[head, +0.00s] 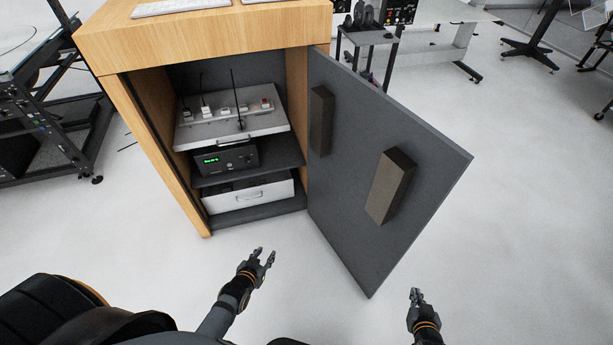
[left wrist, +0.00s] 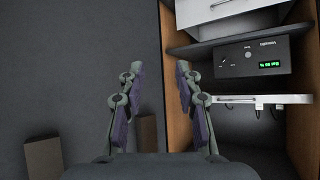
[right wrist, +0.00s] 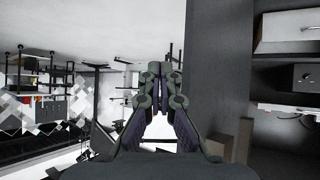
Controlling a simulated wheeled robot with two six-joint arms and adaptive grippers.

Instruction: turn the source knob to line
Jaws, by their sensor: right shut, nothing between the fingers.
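The black device (head: 225,158) with a green display sits on the middle shelf inside the open cabinet. The left wrist view shows its front (left wrist: 250,62) upside down, with a small round knob (left wrist: 248,54) beside the display. Its labels are too small to read, so I cannot tell where the line mark is or which way the knob points. My left gripper (head: 265,254) is open and empty, low in front of the cabinet and apart from the device; its fingers (left wrist: 159,67) are spread. My right gripper (head: 416,293) is shut and empty, right of the cabinet door.
The grey cabinet door (head: 340,190) stands wide open to the right, with two dark blocks (head: 391,186) on its inner face. A pale pull-out tray (head: 245,127) with a rod sits above the device, and a white drawer unit (head: 250,195) below. The floor before the cabinet is clear.

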